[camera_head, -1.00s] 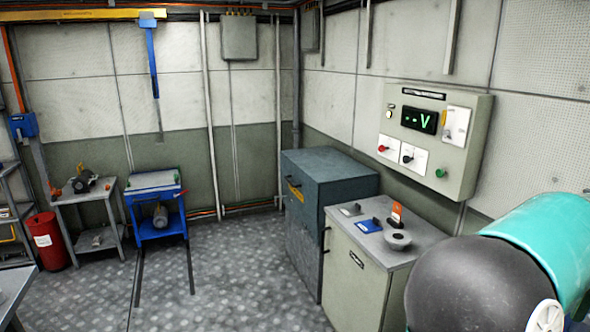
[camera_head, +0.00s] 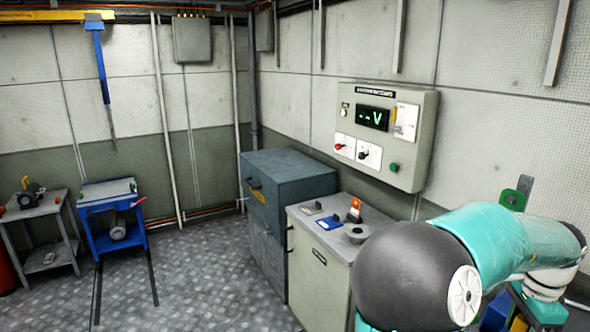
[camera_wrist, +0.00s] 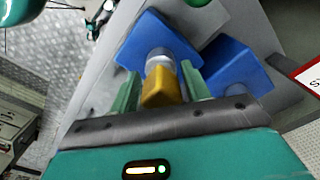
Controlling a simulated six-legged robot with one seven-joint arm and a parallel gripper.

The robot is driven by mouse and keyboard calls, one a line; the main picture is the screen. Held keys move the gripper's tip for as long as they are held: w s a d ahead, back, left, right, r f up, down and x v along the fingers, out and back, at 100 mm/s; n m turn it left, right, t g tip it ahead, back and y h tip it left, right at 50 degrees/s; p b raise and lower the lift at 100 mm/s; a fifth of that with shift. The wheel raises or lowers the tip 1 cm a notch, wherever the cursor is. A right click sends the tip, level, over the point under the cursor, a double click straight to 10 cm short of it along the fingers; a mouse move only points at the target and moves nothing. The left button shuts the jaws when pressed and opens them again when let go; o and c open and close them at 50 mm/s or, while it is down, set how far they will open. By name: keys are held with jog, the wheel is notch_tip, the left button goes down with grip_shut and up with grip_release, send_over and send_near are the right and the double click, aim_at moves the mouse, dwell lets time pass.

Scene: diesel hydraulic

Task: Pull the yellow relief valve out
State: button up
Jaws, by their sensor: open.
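The yellow relief valve (camera_wrist: 158,90) shows near the middle of the wrist view. Its silver collar (camera_wrist: 160,58) is seated in a blue block (camera_wrist: 139,43). My gripper (camera_wrist: 163,82) is open, with one green finger on each side of the yellow part. I cannot tell whether either finger touches it. In the head view my arm covers the lower right, and the valve cannot be made out there.
A second blue block (camera_wrist: 234,68) stands close to the right of the valve in the wrist view. A green rounded part (camera_wrist: 195,2) is at the top. In the head view, a grey cabinet (camera_head: 322,262) and wall control panel (camera_head: 388,135) stand left of my arm.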

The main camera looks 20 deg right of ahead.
jog(key=shift+w, duration=0.1)
jog(key=c, duration=0.9)
jog(key=shift+o, duration=0.2)
jog(key=shift+r, duration=0.15)
jog(key=shift+r, duration=0.1)
jog(key=shift+r, duration=0.35)
jog(key=shift+r, duration=0.1)
jog(key=shift+r, duration=0.35)
jog(key=shift+r, duration=0.3)
jog(key=shift+r, duration=0.35)
